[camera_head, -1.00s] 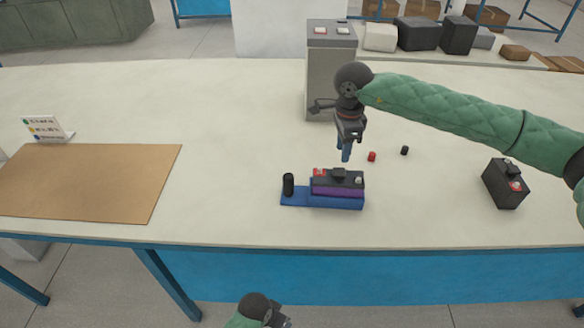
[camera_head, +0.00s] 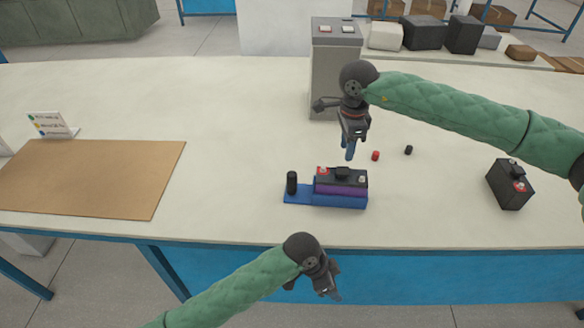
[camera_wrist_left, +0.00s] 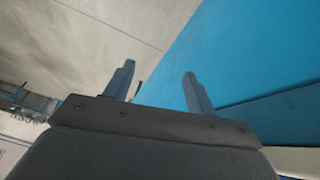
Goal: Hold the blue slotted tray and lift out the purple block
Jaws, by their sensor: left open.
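The blue slotted tray (camera_head: 297,197) lies on the table near its front edge, with a black upright post (camera_head: 292,182) at its left end. A block with a black top (camera_head: 342,176) and a purple lower part (camera_head: 338,190) sits in the tray. My right gripper (camera_head: 349,152) hangs above and behind the block, pointing down, clear of it; its jaw gap is not clear. My left gripper (camera_head: 332,296) is below and in front of the table edge. In the left wrist view its two fingers (camera_wrist_left: 158,88) are apart with nothing between them.
A small red cap (camera_head: 375,156) and a small black cap (camera_head: 409,150) lie behind the tray. Another black battery (camera_head: 510,184) stands at right. A grey box (camera_head: 337,70) stands behind. A brown mat (camera_head: 90,180) and a small sign (camera_head: 50,125) are at left.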

